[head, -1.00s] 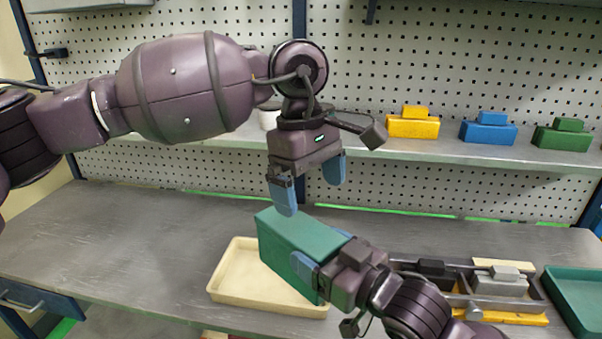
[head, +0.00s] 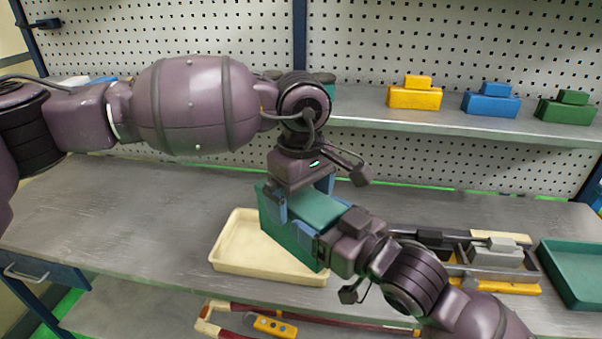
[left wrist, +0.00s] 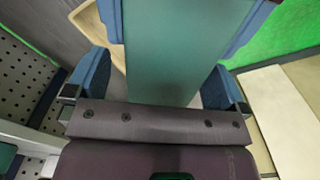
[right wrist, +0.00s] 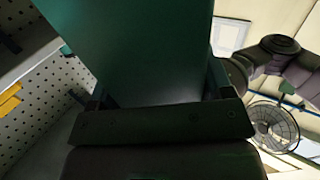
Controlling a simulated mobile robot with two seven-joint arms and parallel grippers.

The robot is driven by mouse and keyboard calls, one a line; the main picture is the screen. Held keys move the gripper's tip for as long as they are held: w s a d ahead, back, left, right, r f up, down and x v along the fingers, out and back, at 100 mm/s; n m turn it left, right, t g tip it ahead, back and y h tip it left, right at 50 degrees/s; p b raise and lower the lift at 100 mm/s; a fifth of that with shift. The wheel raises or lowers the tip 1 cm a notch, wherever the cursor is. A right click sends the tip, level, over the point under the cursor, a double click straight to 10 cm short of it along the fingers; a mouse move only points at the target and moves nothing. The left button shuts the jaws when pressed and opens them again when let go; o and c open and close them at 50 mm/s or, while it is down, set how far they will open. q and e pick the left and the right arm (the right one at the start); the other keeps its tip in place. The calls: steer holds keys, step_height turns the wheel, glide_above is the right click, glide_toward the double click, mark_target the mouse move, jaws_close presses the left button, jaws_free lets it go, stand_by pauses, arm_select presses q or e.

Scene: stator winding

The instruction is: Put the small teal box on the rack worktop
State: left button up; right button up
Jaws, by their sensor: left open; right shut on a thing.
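The teal box (head: 304,213) is in the middle of the head view, above the right part of a cream tray. My right gripper (head: 325,240) is shut on its near right end; in the right wrist view the box (right wrist: 135,45) fills the space between the fingers. My left gripper (head: 303,196) is open, pointing down at the far left part of the box, with a finger on either side. In the left wrist view the box (left wrist: 180,50) lies between the open blue fingers, with a gap at each. The rack worktop (head: 130,205) is the grey surface below.
The cream tray (head: 225,265) is on the worktop. An organiser with dark and grey blocks (head: 495,258) and a green tray (head: 575,270) stand at the right. Yellow (head: 414,97), blue (head: 490,104) and green (head: 566,110) blocks sit on the shelf. The worktop's left is clear.

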arm_select(q)
steer(key=shift+f, duration=1.1)
steer(key=shift+c, duration=0.3)
steer(key=c, duration=1)
steer(key=shift+r, duration=0.1)
steer(key=shift+c, duration=0.3)
arm_select(e)
steer(key=o, duration=1)
steer(key=shift+o, duration=0.6)
steer(key=shift+s+d, duration=0.1)
